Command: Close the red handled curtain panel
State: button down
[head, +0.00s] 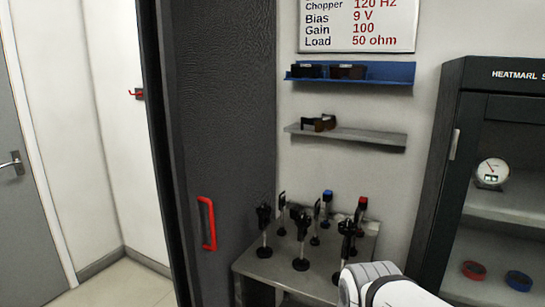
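The curtain panel (225,110) is a tall dark grey textured panel left of centre in the head view. Its red handle (208,223) is a vertical bar low on the panel. To the panel's left a gap shows a pale wall and floor beyond a dark post. A white rounded part of my arm shows at the bottom right, apart from the panel. My gripper's fingers are not in view.
A small metal table (290,268) with several black post mounts stands right of the panel. Above it are a grey shelf (365,137) and a blue shelf (395,75). A dark cabinet (440,165) stands at the right. A grey door (22,220) is at far left.

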aim_at(218, 58)
jog(key=i, duration=0.85)
jog(key=u, duration=0.05)
